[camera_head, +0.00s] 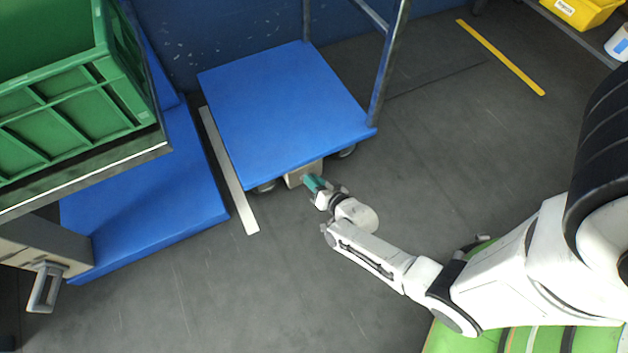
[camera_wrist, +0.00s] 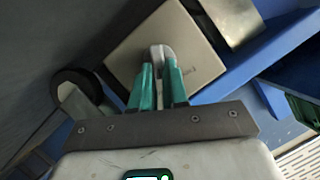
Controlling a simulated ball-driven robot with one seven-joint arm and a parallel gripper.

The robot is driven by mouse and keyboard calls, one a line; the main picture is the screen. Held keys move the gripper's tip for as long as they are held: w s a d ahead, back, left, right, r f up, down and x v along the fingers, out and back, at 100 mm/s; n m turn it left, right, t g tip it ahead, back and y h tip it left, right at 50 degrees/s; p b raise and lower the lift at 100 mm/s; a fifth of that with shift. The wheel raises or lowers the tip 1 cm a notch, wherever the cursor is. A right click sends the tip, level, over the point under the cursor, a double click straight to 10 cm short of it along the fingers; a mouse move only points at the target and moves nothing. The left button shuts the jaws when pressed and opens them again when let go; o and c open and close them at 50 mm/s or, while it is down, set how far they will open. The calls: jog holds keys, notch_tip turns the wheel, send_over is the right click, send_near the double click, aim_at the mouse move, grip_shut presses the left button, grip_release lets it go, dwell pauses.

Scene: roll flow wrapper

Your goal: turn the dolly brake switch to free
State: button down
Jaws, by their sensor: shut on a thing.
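The blue dolly (camera_head: 285,105) stands on the floor with its handle posts at the back. A beige brake box (camera_head: 301,175) sits under its front edge; in the wrist view the brake box (camera_wrist: 196,68) carries a small light grey switch lever (camera_wrist: 158,52). My gripper (camera_head: 313,184) is at the front of the box. In the wrist view its teal fingers (camera_wrist: 160,72) are shut on the lever, one on each side. The lever's lower part is hidden between the fingers. Some small lettering on the box is too blurred to read.
A second blue platform (camera_head: 165,190) lies to the left, below a green crate (camera_head: 75,85). A metal handle (camera_head: 43,288) juts out at lower left. Dolly wheels (camera_head: 265,186) flank the box. The floor in front is clear.

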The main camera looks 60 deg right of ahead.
jog(key=shift+r, duration=0.1)
jog(key=shift+w+a+n+g+h+p, duration=0.25)
jog(key=shift+n+g+h+p, duration=0.4)
jog(key=shift+n+p, duration=0.55)
jog(key=shift+w+a+n+g+h+p, duration=0.2)
jog(key=shift+a+n+g+h+p, duration=0.15)
jog(key=shift+n+h+p, duration=0.8)
jog(key=shift+w+a+n+g+h+p, duration=0.25)
jog(key=shift+n+g+p, duration=0.5)
jog(key=shift+n, duration=0.9)
jog(key=shift+s+h, duration=0.1)
jog(key=shift+h, duration=0.15)
jog(key=c, duration=1.1)
grip_release()
jog(key=shift+c, duration=0.2)
